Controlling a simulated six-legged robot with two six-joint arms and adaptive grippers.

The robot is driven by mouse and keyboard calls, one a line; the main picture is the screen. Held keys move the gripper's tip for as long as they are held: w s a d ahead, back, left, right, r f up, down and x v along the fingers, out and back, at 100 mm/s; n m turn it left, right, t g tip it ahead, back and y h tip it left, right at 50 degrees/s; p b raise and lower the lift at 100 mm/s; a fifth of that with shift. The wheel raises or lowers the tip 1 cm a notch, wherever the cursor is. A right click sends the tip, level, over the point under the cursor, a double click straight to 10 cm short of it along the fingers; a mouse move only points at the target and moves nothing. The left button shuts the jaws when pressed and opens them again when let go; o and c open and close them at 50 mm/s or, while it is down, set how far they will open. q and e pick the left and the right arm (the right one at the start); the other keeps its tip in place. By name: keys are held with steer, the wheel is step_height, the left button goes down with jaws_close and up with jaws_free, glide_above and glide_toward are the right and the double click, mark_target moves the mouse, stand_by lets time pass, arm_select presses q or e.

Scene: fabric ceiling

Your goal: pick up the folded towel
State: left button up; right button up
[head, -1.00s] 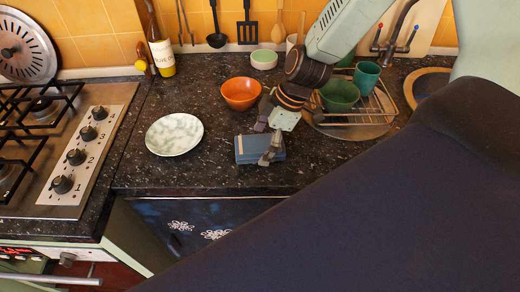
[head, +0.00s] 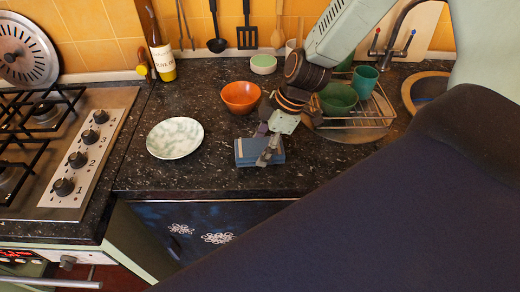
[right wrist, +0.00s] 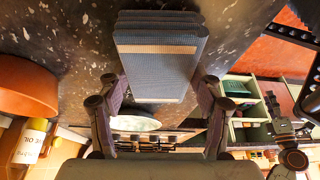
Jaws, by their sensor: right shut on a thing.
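The folded blue towel (head: 246,153) is at the front of the dark speckled counter in the head view. It sits to the right of the white plate, close to the counter's front edge. In the right wrist view the towel (right wrist: 160,62) shows its folded layers and a pale stripe, between the two fingers. My right gripper (head: 266,147) reaches down from the upper right and is shut on the towel. I cannot tell whether the towel's underside touches the counter. My left gripper is not in view.
A white plate (head: 174,138) lies left of the towel and an orange bowl (head: 240,98) stands behind it. A wire rack (head: 372,122) with green dishes is at the right. A gas stove (head: 75,165) is on the left.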

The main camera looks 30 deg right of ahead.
mark_target(262, 147)
steer(key=shift+w+r, duration=0.1)
steer(key=shift+r, duration=0.1)
step_height(262, 147, up, 9)
steer(key=p, duration=0.4)
steer(key=shift+p, duration=0.4)
steer(key=shift+r, duration=0.3)
